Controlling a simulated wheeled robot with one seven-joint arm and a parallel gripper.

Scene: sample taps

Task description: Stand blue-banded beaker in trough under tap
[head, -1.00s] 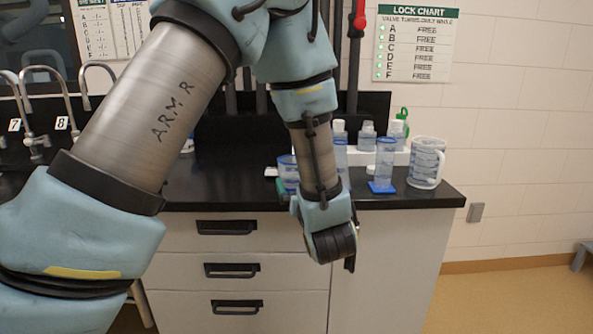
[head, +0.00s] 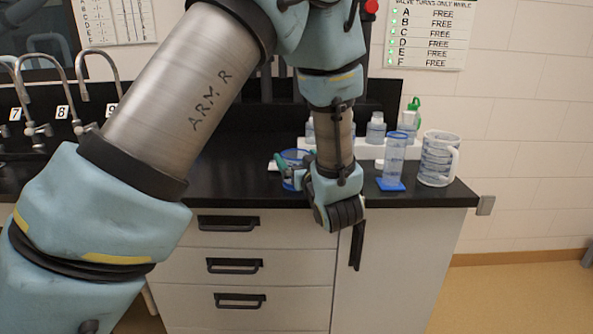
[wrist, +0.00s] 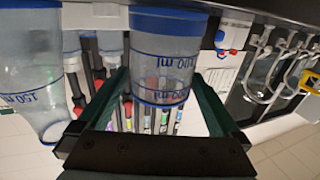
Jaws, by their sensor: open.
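The blue-banded beaker (head: 293,158) stands on the black counter, partly hidden by my wrist and fingers. In the wrist view, which looks upside down, a clear beaker with blue bands (wrist: 168,50) shows between the dark green fingers of my gripper (wrist: 160,84). The fingers are apart, one on each side of it; I cannot tell whether they touch it. In the head view my gripper (head: 281,170) reaches the beaker from the front. The taps (head: 68,85), numbered 7, 8 and 9, are at the left. The trough is not clearly visible behind my arm.
A tall cylinder on a blue base (head: 395,158) and a handled jug (head: 437,160) stand right of my wrist near the counter's end. In the wrist view a 150 ml vessel (wrist: 30,75) is close beside the left finger.

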